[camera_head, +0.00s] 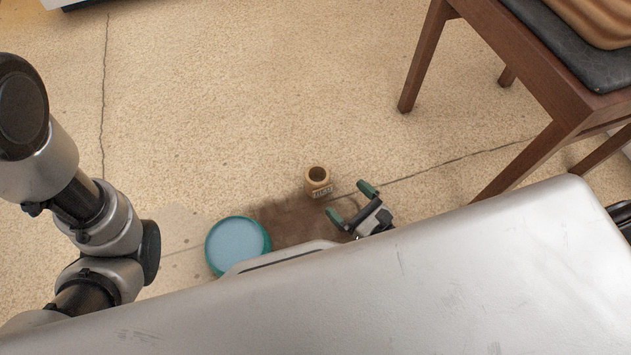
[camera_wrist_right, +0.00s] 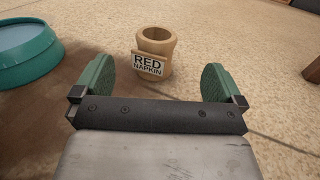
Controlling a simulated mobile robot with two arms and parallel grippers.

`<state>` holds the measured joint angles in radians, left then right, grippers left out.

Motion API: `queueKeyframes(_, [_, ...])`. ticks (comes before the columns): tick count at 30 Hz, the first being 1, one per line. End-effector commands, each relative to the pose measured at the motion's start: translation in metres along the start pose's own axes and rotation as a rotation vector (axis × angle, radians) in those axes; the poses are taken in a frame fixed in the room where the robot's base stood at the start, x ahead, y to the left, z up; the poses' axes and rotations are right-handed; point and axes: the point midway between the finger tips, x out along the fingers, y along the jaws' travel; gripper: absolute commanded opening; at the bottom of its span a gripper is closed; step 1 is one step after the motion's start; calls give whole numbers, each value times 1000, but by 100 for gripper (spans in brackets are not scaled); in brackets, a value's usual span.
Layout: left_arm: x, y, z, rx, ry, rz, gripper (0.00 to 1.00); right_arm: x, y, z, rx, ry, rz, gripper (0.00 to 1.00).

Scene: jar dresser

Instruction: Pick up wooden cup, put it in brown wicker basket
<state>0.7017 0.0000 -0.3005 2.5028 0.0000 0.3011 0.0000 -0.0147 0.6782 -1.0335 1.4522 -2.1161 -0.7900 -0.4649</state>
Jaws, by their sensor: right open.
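The wooden cup (camera_head: 318,181) stands upright on the floor, light tan with a dark open mouth and a label on its side. In the right wrist view the cup (camera_wrist_right: 156,50) shows ahead of my fingers, and its label reads "RED NAPKIN". My right gripper (camera_head: 351,203) is open, with green fingertips, low near the floor beside the cup. In the right wrist view the gripper (camera_wrist_right: 158,82) is empty, and the cup appears beyond the gap between its fingers. My left arm comes in at the left, but its gripper is out of view. No brown wicker basket is clearly visible.
A teal round container (camera_head: 265,240) with a pale blue inside sits on the floor left of the cup. A wooden chair (camera_head: 425,60) with a dark seat stands at upper right. My own grey body covers the lower part of the head view. The floor behind the cup is clear.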

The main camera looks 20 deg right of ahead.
Motion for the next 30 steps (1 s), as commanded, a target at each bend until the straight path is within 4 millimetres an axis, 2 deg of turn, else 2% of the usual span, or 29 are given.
queueKeyframes(3, [-10, 2, -3, 0, -2, 0, 43, 22, 0, -2, 1, -4, -1, 100])
queueKeyframes(11, [-20, 4, -6, 0, -4, 0, 43, 44, 2, -3, 3, -1, -2, 100])
queueKeyframes(16, [-39, 8, -12, 0, -4, 0, 43, 68, 7, -9, 6, -2, -2, 100])
queueKeyframes(19, [-43, 9, -14, 0, -4, 0, 43, 82, 7, -6, 3, -2, -3, 100])
queueKeyframes(23, [-45, 9, -14, 0, -4, 0, 43, 90, 7, -5, 4, 1, -3, 100])
queueKeyframes(29, [-44, 9, -14, 0, -4, 0, 43, 90, 7, -4, 3, 2, -2, 100])
queueKeyframes(30, [-44, 9, -14, 0, -4, 0, 43, 90, 7, -4, 3, 2, -2, 95])
